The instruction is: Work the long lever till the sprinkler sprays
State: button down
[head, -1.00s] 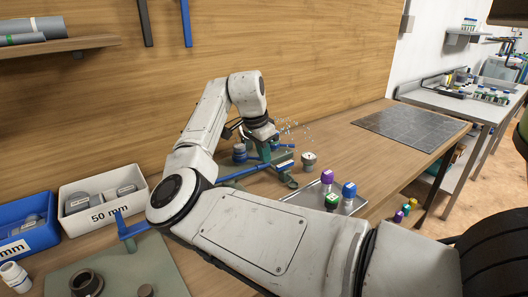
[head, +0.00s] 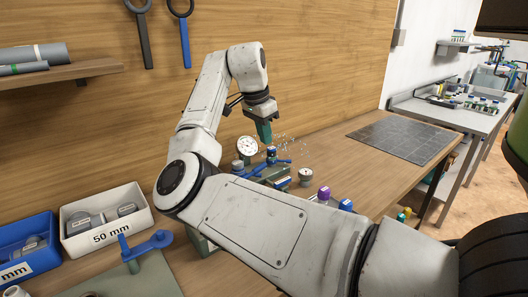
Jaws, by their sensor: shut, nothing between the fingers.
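My gripper (head: 265,138) points down with its green fingers together, above the manifold and apart from it. The manifold (head: 282,172) is a green and grey fitting on the bench, partly hidden behind my arm. A blue lever (head: 262,168) lies across it, roughly level; my arm hides its lower left part. A round white gauge (head: 247,146) stands at its left. Fine pale droplets (head: 287,146) hang in the air just right of my gripper, above the manifold. The sprinkler head itself is too small to tell.
A grey capped fitting (head: 305,175) stands to the right, near purple (head: 324,193) and blue (head: 345,204) caps. A dark mat (head: 404,139) lies at the bench's far right. Bins of fittings (head: 104,238) and a separate blue handle (head: 150,244) are at the left.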

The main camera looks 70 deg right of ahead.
jog(key=shift+v, duration=0.9)
jog(key=shift+s+d+r, duration=0.1)
jog(key=shift+d, duration=0.15)
